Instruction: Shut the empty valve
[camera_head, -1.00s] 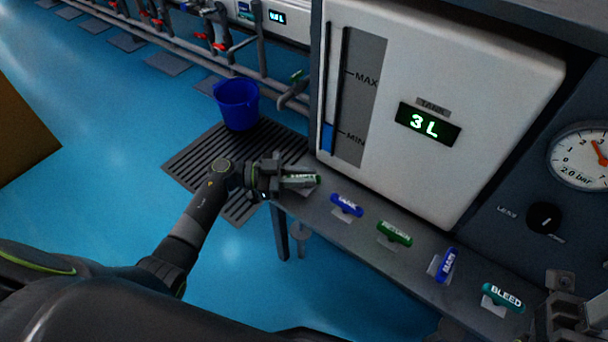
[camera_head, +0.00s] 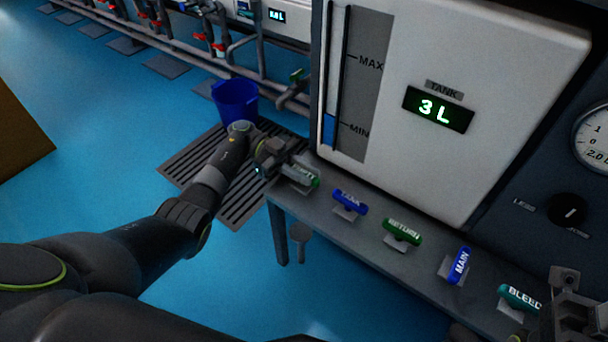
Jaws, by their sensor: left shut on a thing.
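The empty valve's green handle (camera_head: 302,175) is at the left end of the grey bench, partly hidden by my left gripper (camera_head: 289,163). The gripper comes from the left and is shut on the handle. The handle slants down to the right, roughly in line with the blue tank handle (camera_head: 350,201) and green return handle (camera_head: 402,231). My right gripper (camera_head: 572,306) shows only in part at the lower right edge; its fingertips are not clear. The tank display (camera_head: 438,109) reads 3 L, and the level strip shows blue near MIN.
The blue main handle (camera_head: 460,266) stands crosswise to its neighbours, and the teal bleed handle (camera_head: 519,298) is further right. A blue bucket (camera_head: 236,100) stands by the floor grating (camera_head: 186,170). The white tank (camera_head: 520,60) rises behind the bench (camera_head: 330,227).

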